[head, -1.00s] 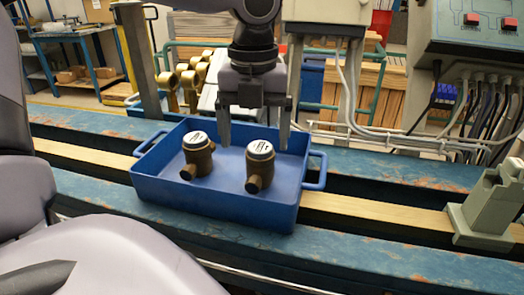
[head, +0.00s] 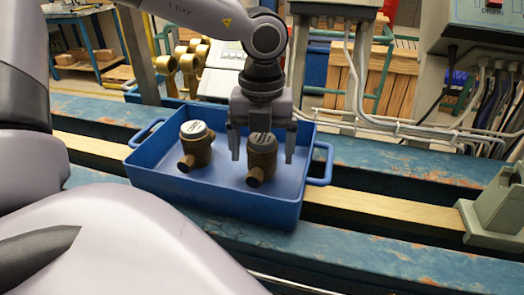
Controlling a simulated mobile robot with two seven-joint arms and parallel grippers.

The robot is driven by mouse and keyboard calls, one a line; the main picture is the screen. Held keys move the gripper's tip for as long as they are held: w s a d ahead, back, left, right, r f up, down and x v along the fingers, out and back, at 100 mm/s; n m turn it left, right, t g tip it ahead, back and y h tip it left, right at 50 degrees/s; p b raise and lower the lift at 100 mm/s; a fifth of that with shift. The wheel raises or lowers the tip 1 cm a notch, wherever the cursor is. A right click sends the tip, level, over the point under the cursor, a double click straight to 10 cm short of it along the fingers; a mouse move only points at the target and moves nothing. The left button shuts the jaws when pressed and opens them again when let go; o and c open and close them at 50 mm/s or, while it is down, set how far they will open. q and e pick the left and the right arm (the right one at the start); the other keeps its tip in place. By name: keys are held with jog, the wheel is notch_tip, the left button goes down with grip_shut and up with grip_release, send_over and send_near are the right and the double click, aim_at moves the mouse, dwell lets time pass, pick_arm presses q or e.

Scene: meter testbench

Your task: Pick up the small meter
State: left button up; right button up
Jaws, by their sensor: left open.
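Two small brown meters with pale round tops stand upright in a blue tray (head: 250,208). The left meter (head: 195,148) is clear of the gripper. The right meter (head: 261,158) stands between the fingers of my left gripper (head: 262,155). That gripper points down from above and is open, with one finger on each side of the right meter. I cannot tell whether a finger touches it. My right gripper is not in view.
The tray sits across blue bench rails (head: 410,168) with a wooden strip (head: 390,207) between them. A grey-green clamp block (head: 492,205) stands at the right. Behind are cables, a control box (head: 487,25) and brass fittings (head: 188,68).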

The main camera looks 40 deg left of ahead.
pick_arm(q)
jog(key=c, duration=1.5)
